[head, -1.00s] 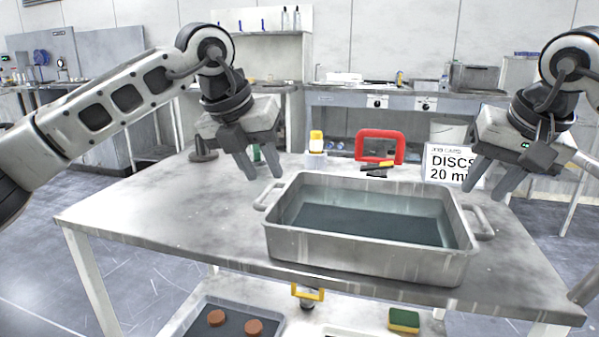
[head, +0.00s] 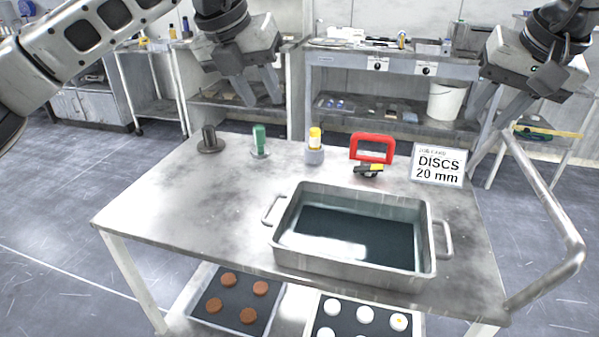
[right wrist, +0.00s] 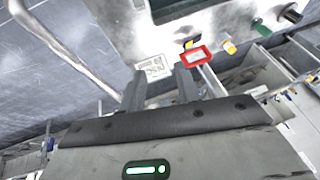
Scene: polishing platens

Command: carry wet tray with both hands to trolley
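The wet tray (head: 350,275) is a grey metal pan with a handle at each end and dark liquid or a dark floor inside. It rests on the metal top of the trolley (head: 180,205), near its front edge. My left gripper (head: 262,92) is open and empty, raised above and behind the tray's left handle (head: 272,211). My right gripper (head: 500,115) is open and empty, raised behind and to the right of the right handle (head: 443,240). The right gripper's fingers (right wrist: 160,92) also show apart in the right wrist view, with nothing between them.
Behind the tray stand a dark weight (head: 210,140), a green-handled tool (head: 259,142), a yellow-capped bottle (head: 315,147), a red frame (head: 371,148) and a "DISCS 20 mm" sign (head: 438,168). The trolley's push rail (head: 550,215) is at right. Lower-shelf trays hold brown discs (head: 248,316) and white discs (head: 364,314).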

